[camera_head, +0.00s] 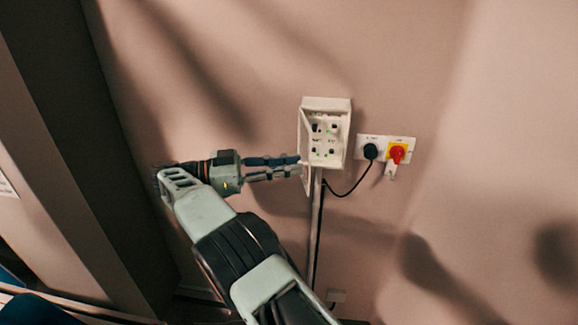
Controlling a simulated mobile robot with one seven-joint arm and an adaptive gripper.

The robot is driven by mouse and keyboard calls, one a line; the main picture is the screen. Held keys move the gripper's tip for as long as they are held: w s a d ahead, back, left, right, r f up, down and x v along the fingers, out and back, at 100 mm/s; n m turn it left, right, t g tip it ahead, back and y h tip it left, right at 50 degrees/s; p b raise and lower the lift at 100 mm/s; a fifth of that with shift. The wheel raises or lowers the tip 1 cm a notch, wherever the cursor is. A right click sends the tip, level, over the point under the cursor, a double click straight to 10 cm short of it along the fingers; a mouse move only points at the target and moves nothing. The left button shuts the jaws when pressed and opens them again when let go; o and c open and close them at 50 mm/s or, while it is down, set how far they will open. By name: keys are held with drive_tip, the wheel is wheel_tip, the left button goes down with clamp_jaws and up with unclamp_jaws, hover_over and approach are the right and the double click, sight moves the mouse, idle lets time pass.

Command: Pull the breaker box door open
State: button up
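The breaker box (341,108) is a small pale box on the wall, with several dark switches and small green lights inside its front. Its door (304,138) is a pale panel hinged on the left side, swung out from the box so the inside shows. My gripper (301,166) comes in from the left, with its fingers pointing right at the lower part of the door. The two fingers are apart, with a gap between them, and nothing shows held. The fingertips are at or very near the door; I cannot tell whether they touch it.
A socket plate (361,142) to the right of the box carries a black plug (371,151) and a red and yellow rotary switch (397,153). A black cable (347,192) hangs from the plug. A conduit (317,220) runs down below the box. The wall further right is bare.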

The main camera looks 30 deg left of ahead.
drive_tip(key=shift+o, duration=1.4)
drive_tip(key=shift+r, duration=0.1)
wheel_tip(320, 180, up, 10)
drive_tip(key=shift+c, duration=0.6)
